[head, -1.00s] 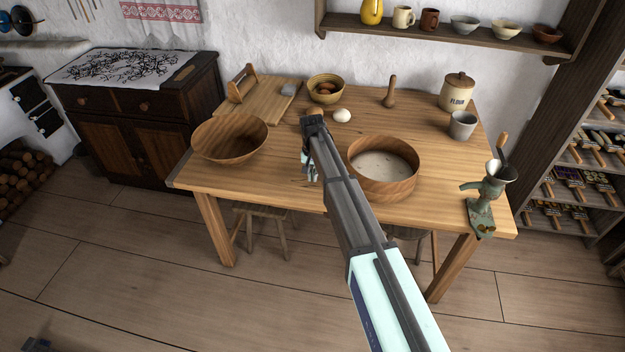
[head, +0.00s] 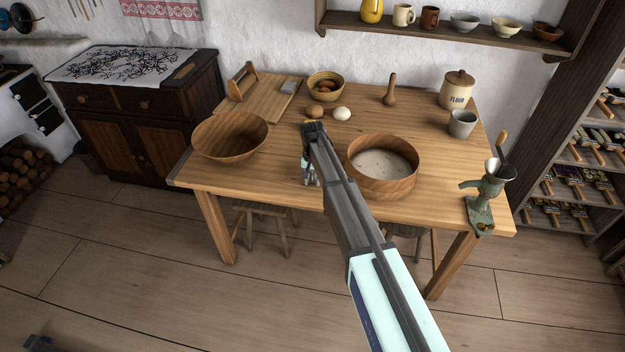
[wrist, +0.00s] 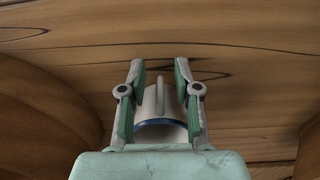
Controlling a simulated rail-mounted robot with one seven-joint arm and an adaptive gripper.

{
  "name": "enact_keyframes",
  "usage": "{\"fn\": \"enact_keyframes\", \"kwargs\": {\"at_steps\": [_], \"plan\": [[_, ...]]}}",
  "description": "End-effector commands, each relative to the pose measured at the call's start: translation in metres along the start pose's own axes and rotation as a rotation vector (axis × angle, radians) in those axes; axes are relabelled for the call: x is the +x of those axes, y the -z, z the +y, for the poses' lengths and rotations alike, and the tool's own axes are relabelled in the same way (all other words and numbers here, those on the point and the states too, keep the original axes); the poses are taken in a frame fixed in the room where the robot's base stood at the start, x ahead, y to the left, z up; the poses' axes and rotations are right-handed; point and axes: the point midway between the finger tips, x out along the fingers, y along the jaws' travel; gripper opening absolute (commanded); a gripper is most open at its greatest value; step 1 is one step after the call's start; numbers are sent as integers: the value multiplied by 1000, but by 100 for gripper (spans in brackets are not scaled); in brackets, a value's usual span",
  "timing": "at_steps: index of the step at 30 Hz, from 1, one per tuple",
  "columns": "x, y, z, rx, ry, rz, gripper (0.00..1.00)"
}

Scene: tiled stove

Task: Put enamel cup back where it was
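The enamel cup (wrist: 160,103) is white with a blue rim. In the wrist view it sits between the two fingers of my gripper (wrist: 160,72), with its handle facing up in the picture and the finger pads against its sides. The wooden table fills the background beyond it. In the head view my gripper (head: 311,177) points down over the table's middle (head: 283,178), between the wooden bowl and the round sieve. There the cup is mostly hidden by my arm, and I cannot tell whether it touches the table.
The wooden bowl (head: 230,150) stands left and the sieve (head: 384,188) close on the right. Behind are a brown egg (head: 314,112), a white egg (head: 342,114) and an egg bowl (head: 326,98). A grey cup (head: 462,124), flour jar (head: 456,92) and grinder (head: 482,205) stand right.

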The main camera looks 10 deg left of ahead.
Motion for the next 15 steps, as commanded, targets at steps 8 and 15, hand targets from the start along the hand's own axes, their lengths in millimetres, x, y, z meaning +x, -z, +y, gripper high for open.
{"fn": "enact_keyframes", "kwargs": {"at_steps": [8,15], "plan": [[-20,0,0,0,1,2,32],[-63,1,0,0,1,3,32]]}}
